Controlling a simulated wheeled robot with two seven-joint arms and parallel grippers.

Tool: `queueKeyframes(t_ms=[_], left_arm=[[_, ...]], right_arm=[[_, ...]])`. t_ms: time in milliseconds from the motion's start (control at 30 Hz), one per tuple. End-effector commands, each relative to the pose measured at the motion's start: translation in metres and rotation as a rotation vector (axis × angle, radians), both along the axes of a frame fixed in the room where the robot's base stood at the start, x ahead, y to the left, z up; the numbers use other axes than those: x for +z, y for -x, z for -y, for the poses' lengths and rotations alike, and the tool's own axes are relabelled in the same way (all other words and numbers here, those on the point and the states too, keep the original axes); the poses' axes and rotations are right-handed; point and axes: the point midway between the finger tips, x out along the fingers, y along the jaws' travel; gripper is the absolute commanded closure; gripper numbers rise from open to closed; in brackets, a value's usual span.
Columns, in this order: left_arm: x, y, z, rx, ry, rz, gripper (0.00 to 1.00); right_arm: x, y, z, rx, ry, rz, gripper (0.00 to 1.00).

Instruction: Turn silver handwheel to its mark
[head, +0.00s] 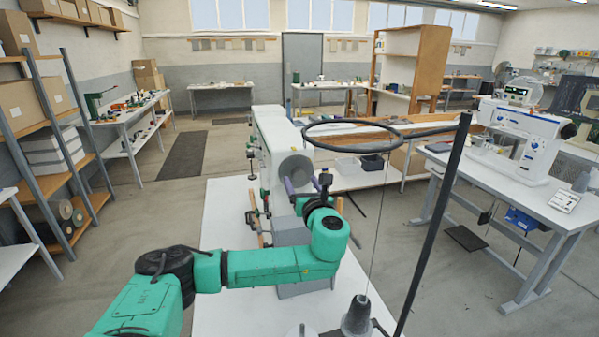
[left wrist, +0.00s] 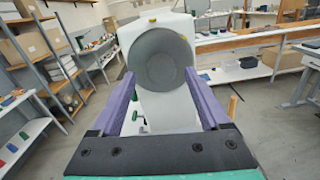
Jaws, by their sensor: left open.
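The silver handwheel (head: 296,168) is a grey disc on the end of the white machine (head: 268,135). In the left wrist view the handwheel (left wrist: 160,58) fills the upper middle, facing the camera. My left gripper (head: 303,185) is in front of the wheel. In the left wrist view the purple fingers of my left gripper (left wrist: 160,80) are wide apart, one towards each side of the wheel, with nothing between them. Contact with the rim cannot be told. My right gripper is out of view.
The machine stands on a white table (head: 225,215). A black ring (head: 352,148) on a dark pole (head: 440,215) rises to the right of my left arm, with a thread cone (head: 357,318) below. A second sewing machine (head: 520,135) is on a table at right.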

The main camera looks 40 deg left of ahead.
Motion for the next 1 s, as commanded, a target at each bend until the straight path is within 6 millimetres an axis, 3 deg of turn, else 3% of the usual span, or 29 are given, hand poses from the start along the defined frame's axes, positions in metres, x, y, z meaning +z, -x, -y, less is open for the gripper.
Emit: queueKeyframes(t_ms=[200,433,467,633,667,1000], left_arm=[[0.001,-0.017,-0.022,0.0,0.001,0.001,0.21],[-0.001,-0.017,-0.023,-0.001,0.001,0.0,0.21],[-0.001,-0.017,-0.023,-0.001,0.001,0.0,0.29],[-0.001,-0.017,-0.023,-0.001,0.001,0.0,0.94],[-0.001,-0.017,-0.023,-0.001,0.001,0.0,1.0],[-0.003,-0.017,-0.022,-0.002,0.023,0.03,1.0]], right_arm=[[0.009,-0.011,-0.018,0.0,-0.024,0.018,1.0],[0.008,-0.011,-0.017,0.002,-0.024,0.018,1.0],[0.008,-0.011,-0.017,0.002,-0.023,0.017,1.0],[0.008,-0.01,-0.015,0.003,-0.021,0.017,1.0],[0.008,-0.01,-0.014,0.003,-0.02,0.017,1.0],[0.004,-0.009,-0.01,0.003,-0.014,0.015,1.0]])
